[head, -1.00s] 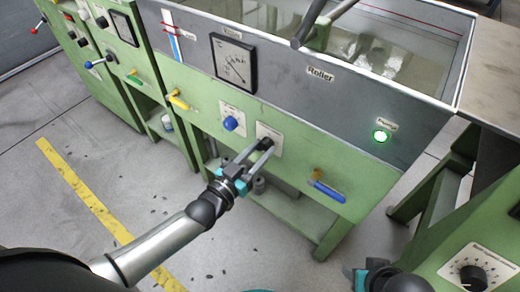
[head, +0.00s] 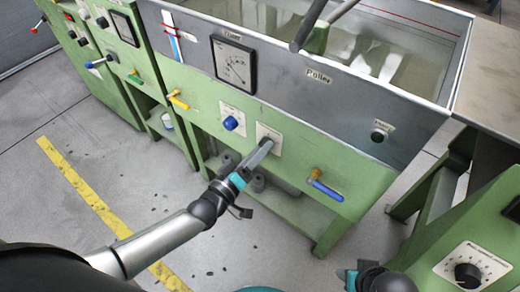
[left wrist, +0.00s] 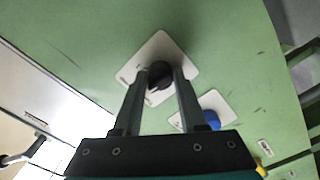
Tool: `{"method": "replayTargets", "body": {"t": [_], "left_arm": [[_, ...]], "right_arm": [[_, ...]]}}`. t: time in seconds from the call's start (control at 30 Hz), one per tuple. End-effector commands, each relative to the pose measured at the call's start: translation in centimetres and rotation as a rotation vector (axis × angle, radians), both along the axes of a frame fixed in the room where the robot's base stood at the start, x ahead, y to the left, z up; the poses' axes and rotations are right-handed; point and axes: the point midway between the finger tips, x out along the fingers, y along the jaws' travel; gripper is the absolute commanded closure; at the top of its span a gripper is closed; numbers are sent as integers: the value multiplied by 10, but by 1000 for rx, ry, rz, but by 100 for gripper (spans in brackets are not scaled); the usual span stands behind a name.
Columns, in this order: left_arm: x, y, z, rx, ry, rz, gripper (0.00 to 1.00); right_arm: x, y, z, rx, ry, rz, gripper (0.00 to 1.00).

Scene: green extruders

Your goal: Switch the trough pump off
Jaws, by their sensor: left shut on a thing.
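My left gripper (head: 266,146) reaches the green front panel (head: 205,112) below the trough. In the left wrist view its two fingers (left wrist: 160,82) are shut on a black knob (left wrist: 159,73) on a white plate (left wrist: 164,48). In the head view the fingers hide most of that knob. The round lamp (head: 378,136) at the right of the trough's grey wall is dark. My right gripper (head: 350,279) shows only in part at the bottom edge, and I cannot tell its jaws.
A blue knob (head: 231,123) sits just left of the held knob; it also shows in the left wrist view (left wrist: 211,119). A blue-handled valve (head: 326,190) is to the right. A gauge (head: 234,62) is above. A green cabinet with a dial (head: 468,275) stands lower right.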

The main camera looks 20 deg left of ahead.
Motion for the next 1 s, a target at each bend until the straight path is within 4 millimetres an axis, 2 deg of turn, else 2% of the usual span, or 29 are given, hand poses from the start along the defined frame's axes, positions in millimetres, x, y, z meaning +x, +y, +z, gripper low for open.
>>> {"method": "replayTargets", "body": {"t": [0.3,0.87,0.9,1.0], "left_arm": [[0,0,-1,-120,45,0,100],[-1,0,-1,-150,57,0,100],[-1,0,-1,-150,57,0,56],[0,0,0,-149,56,0,44]], "right_arm": [[2,0,2,0,-6,-1,50],[4,-1,5,0,-13,-3,50],[4,-1,5,0,-13,-3,50],[4,-1,5,-1,-13,-3,50]]}}
